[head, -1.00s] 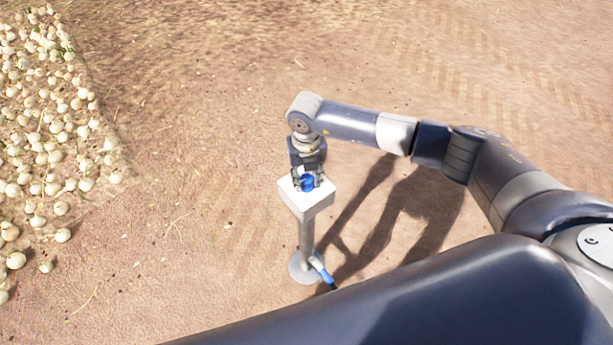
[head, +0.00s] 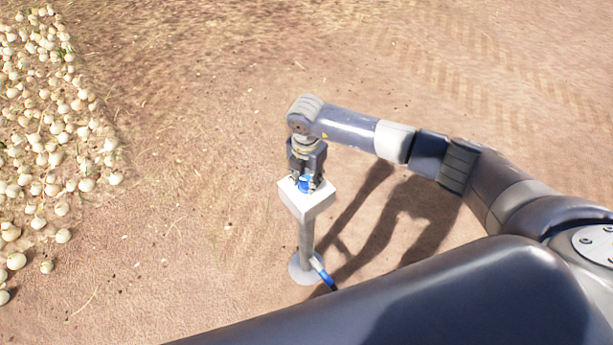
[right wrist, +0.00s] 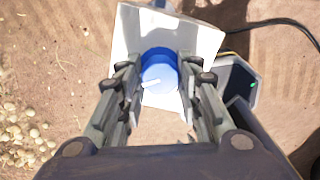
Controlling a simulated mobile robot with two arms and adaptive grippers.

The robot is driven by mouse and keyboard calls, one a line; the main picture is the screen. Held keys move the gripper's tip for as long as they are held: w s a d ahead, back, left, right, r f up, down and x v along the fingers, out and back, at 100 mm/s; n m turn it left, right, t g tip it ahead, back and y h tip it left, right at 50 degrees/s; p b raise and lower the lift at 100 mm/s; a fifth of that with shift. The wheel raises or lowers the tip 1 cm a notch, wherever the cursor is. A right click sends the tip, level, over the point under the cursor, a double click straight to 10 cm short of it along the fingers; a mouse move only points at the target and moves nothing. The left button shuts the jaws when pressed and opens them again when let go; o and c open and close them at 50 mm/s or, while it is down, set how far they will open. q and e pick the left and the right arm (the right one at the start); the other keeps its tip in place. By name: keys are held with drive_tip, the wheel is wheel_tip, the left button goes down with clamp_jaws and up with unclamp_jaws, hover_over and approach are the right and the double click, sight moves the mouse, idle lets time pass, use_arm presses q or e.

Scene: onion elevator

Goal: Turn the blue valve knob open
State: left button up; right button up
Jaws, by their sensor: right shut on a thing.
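The blue valve knob (head: 304,185) sits on top of a white box (head: 313,210) on a grey post. In the right wrist view the round knob (right wrist: 158,68) shows a white pointer line angled toward the lower left. My right gripper (head: 307,182) is over the box with its fingers down around the knob. In the right wrist view the right gripper (right wrist: 160,85) has one finger on each side of the knob, shut on it. The fingers hide part of the knob in the head view. My left gripper is not in view.
The post stands on a round grey base (head: 303,268) with a blue-ended hose or handle (head: 323,273) beside it. Many pale onions (head: 50,130) lie on the ground at the left. In the right wrist view a dark cable (right wrist: 275,22) runs at upper right. Bare soil surrounds the post.

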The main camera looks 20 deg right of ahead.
sight(306, 180)
drive_tip(key=shift+m, duration=0.5)
drive_tip(key=o, duration=1)
drive_tip(key=shift+o, duration=0.2)
wheel_tip(306, 180, up, 12)
